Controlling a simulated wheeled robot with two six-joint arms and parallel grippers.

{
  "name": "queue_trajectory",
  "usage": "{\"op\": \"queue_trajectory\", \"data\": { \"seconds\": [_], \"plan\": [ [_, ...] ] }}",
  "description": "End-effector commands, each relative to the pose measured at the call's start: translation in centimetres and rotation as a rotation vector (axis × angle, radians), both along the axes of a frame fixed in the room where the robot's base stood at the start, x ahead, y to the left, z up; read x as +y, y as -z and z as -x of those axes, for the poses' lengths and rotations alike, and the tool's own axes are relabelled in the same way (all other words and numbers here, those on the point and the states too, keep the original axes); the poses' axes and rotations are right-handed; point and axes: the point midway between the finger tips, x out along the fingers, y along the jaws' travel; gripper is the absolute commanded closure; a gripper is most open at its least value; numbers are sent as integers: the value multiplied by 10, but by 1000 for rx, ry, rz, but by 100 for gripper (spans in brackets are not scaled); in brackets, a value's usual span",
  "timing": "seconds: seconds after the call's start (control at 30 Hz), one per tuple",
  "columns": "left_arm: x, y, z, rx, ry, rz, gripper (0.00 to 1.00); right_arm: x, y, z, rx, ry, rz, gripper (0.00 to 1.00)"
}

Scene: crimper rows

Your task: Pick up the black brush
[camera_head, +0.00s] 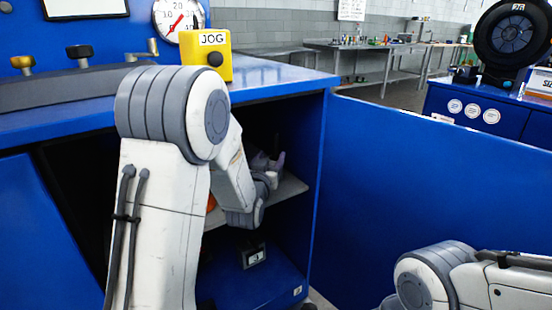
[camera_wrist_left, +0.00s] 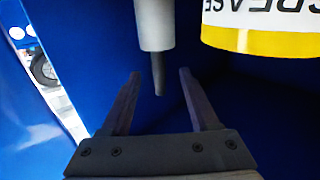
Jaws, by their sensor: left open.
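No black brush can be made out in either view. My left gripper (camera_head: 268,163) is inside the open blue cabinet, just above the grey shelf (camera_head: 292,187), partly hidden by my own arm. In the left wrist view my left gripper (camera_wrist_left: 159,73) is open, its two dark fingers apart. A pale grey cylinder (camera_wrist_left: 165,25) with a narrow dark tip (camera_wrist_left: 160,84) points toward the space between the fingers. Whether it touches them I cannot tell. My right gripper is out of view; only part of my right arm shows at the lower right.
A white and yellow grease container (camera_wrist_left: 265,32) is close to the right of the fingers, its lettering upside down. An open blue door (camera_head: 420,190) stands right of the cabinet. A yellow JOG box (camera_head: 207,70) is on the cabinet top. A small dark labelled item (camera_head: 254,256) sits below the shelf.

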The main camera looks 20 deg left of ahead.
Motion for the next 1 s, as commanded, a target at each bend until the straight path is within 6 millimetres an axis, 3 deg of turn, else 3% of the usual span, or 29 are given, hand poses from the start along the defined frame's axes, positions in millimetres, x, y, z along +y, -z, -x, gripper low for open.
{"op": "queue_trajectory", "data": {
  "seconds": [0.43, 0.73, 0.77, 0.9, 1.0],
  "plan": [
    [4, 4, -51, 0, 1, 0, 38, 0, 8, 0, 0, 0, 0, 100],
    [5, 3, -57, 2, 1, 0, 38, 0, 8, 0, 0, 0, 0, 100],
    [5, 3, -57, 2, 1, 0, 46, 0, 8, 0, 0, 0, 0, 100],
    [5, 3, -56, 2, 1, 0, 99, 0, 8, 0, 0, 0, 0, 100],
    [5, 3, -56, 1, 1, 0, 100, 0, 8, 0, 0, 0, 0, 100]
  ]
}}
